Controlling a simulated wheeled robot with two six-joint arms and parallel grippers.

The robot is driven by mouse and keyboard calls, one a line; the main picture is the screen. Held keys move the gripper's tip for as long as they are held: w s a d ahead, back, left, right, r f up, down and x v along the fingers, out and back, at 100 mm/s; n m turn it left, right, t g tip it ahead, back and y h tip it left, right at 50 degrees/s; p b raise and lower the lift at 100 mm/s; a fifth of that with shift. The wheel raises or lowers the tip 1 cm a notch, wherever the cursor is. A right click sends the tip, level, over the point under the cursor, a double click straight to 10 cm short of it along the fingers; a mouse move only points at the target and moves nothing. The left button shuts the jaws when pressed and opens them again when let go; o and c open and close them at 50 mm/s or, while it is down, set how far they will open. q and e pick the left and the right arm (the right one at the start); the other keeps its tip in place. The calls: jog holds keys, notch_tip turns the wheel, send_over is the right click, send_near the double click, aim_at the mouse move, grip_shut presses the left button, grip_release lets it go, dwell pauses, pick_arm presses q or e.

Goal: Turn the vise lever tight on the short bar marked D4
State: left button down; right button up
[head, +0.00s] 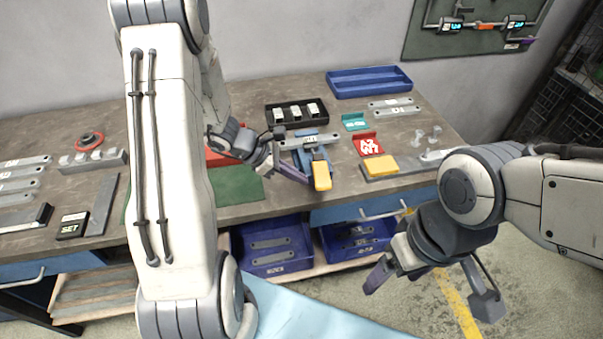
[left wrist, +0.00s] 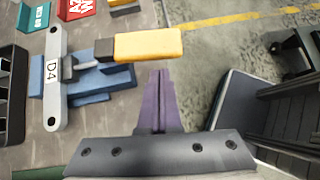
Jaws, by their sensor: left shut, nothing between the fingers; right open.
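The grey bar marked D4 (left wrist: 53,82) lies across the blue vise (left wrist: 103,83) in the left wrist view. In the head view the bar (head: 322,137) and part of the vise (head: 316,153) show near the bench's front edge. The vise's lever has a yellow handle (left wrist: 148,45), which also shows in the head view (head: 322,176). My left gripper (head: 298,174) is shut and empty beside the handle. Its purple fingertips (left wrist: 159,76) point toward the handle's side; I cannot tell whether they touch it. My right gripper (head: 433,288) is open and empty in front of the bench.
A black tray (head: 270,119) stands behind the vise. A red block (head: 367,144), a teal block (head: 354,121) and a second yellow piece (head: 381,165) lie to its right. A blue tray (head: 368,78) is at the back. Blue bins (head: 275,269) sit below.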

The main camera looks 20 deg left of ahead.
aim_at(315, 180)
pick_arm(q)
jog(key=shift+w+d, duration=0.25)
jog(key=shift+d, duration=0.2)
jog(key=shift+w+d+f+b, duration=0.15)
jog(key=shift+w+d+b, duration=0.05)
jog(key=shift+d+b, duration=0.5)
jog(key=shift+d, duration=0.25)
jog(key=shift+s+r, duration=0.1)
jog(key=shift+r, duration=0.1)
jog(key=shift+d, duration=0.1)
